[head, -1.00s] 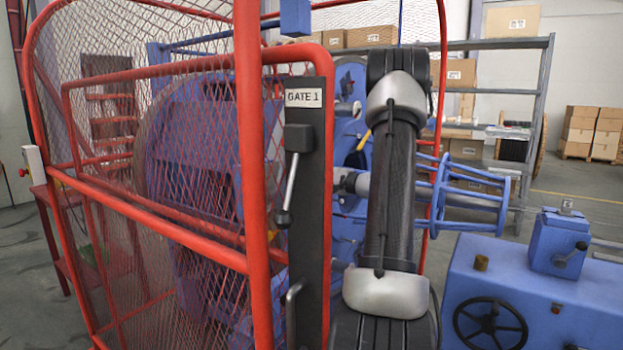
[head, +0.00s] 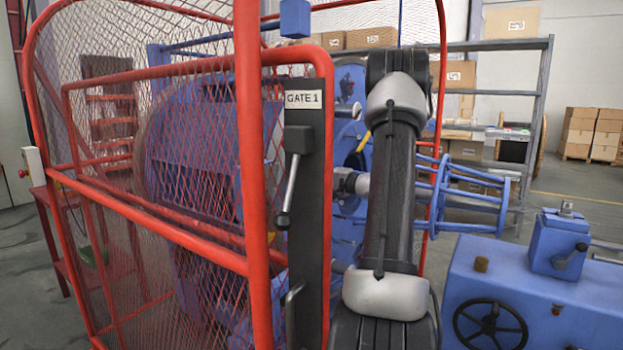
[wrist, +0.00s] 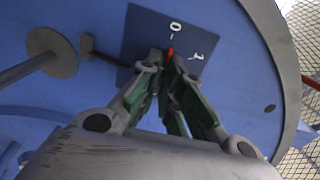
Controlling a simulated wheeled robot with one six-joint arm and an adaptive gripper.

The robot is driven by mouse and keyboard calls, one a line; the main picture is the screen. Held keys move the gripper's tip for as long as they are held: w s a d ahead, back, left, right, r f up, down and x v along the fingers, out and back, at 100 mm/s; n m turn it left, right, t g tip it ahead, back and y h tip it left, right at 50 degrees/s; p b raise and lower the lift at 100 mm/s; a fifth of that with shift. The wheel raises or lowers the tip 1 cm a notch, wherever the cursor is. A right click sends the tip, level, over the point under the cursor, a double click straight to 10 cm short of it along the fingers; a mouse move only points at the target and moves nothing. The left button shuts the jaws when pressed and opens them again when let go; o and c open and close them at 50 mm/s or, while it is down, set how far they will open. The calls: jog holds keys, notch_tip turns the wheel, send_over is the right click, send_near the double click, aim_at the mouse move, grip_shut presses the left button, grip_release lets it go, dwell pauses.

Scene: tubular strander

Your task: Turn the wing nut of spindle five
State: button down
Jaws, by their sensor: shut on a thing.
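In the wrist view, my gripper (wrist: 172,66) has its fingertips close together at a dark blue plate (wrist: 142,30) marked 0 and 1. A small red tip (wrist: 170,52) shows just beyond the fingertips, under the 0. The wing nut itself is mostly hidden between the fingers, which are shut on it. The plate sits on a large blue disc (wrist: 235,65). In the head view my arm stands in front of the machine, and my gripper's fingers are hidden.
A grey round flange (wrist: 52,52) with a rod and a dark bar (wrist: 88,48) lie left of the fingers. A red mesh guard (head: 200,255) with a GATE 1 post (head: 306,200) stands left of my arm. A blue cabinet with a handwheel (head: 490,327) stands right.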

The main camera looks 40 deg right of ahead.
jog(key=c, duration=1.6)
grip_release()
jog(key=v, duration=1.2)
jog(key=shift+s, duration=0.1)
